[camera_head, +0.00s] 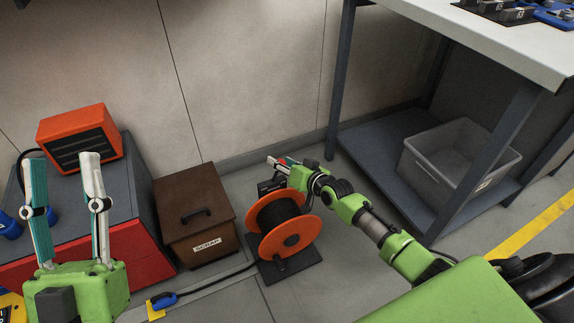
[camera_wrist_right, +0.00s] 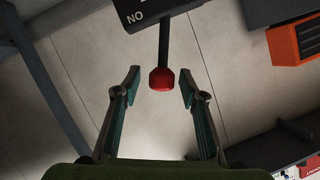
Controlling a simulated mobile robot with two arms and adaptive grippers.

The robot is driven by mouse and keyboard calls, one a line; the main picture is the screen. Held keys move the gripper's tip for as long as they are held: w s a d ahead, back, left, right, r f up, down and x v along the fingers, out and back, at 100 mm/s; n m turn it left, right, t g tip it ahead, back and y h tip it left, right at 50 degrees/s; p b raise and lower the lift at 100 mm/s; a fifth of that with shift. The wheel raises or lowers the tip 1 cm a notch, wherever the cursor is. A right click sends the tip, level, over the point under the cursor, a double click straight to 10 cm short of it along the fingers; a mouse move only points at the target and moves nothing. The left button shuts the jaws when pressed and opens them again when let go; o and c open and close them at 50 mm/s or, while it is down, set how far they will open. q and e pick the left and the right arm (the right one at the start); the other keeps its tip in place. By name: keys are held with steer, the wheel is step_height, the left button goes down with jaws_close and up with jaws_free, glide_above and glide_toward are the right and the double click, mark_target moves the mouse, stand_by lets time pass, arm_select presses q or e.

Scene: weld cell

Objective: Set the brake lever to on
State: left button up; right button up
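The brake lever, a dark rod with a red knob (camera_wrist_right: 161,80), shows in the right wrist view. The rod runs up from the knob to a dark plate (camera_wrist_right: 150,12) whose visible lettering reads "NO" as seen there. My right gripper (camera_wrist_right: 160,88) is open, with one finger on each side of the knob and a gap on both sides. In the head view my right gripper (camera_head: 276,162) is beyond the orange reel (camera_head: 284,238), and its fingertips are small and partly hidden. My left gripper (camera_head: 63,166) is open and empty at the left.
A brown scrap box (camera_head: 195,228) stands left of the reel. A red cabinet (camera_head: 142,252) with an orange heater (camera_head: 78,138) is at the left. A workbench (camera_head: 480,40) with a grey bin (camera_head: 455,160) on its lower shelf stands right. A cable lies on the floor.

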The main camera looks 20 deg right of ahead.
steer(key=v, duration=1.2)
